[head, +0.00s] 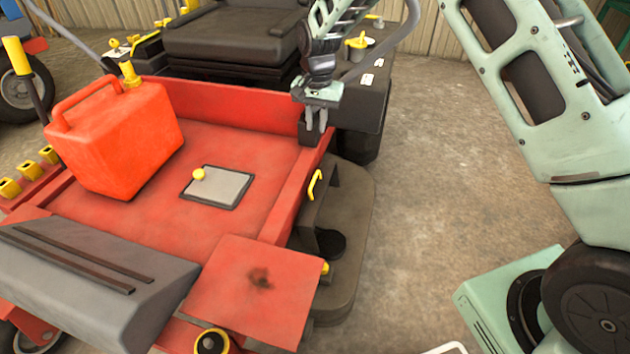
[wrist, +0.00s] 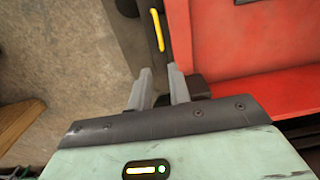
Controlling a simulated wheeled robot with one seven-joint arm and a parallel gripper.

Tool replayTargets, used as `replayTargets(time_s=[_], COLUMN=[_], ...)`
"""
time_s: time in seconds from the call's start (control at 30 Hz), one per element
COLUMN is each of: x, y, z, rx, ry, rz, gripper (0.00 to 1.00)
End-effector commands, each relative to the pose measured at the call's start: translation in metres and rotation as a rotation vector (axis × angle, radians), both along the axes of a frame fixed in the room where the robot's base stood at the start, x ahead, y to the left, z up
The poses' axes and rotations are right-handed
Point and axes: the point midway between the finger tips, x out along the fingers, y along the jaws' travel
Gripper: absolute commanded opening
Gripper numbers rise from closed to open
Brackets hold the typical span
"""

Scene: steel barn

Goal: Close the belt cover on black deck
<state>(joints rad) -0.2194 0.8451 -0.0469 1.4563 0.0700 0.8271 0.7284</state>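The black deck (head: 352,205) sticks out along the right side of the red mower body, with a dark round part (head: 331,243) exposed in it. The belt cover (head: 312,205) appears raised beside the red side wall, with a yellow handle (head: 315,185) on it; its exact angle is hard to tell. The handle also shows in the wrist view (wrist: 157,30), ahead of the fingers. My gripper (head: 316,126) hangs above the rear of the deck, behind the handle and apart from it. Its fingers (wrist: 160,73) have a gap between them, with nothing held.
A red fuel can (head: 120,140) and a grey plate with a yellow knob (head: 218,186) are on the red platform. A red square panel (head: 255,292) lies at the front. The black seat (head: 232,35) is behind. The concrete floor (head: 450,190) right of the deck is clear.

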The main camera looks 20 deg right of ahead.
Motion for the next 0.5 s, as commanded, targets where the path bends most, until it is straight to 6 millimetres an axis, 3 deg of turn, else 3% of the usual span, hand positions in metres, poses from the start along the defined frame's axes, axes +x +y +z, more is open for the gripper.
replayTargets(time_s=[0.17,0.5], x=[0.001,0.001], y=[-0.001,0.001], z=[-0.019,-0.089], rx=[-0.002,-0.002], ry=[0.000,0.003], rz=[-0.004,-0.003], gripper=[0.19,0.19])
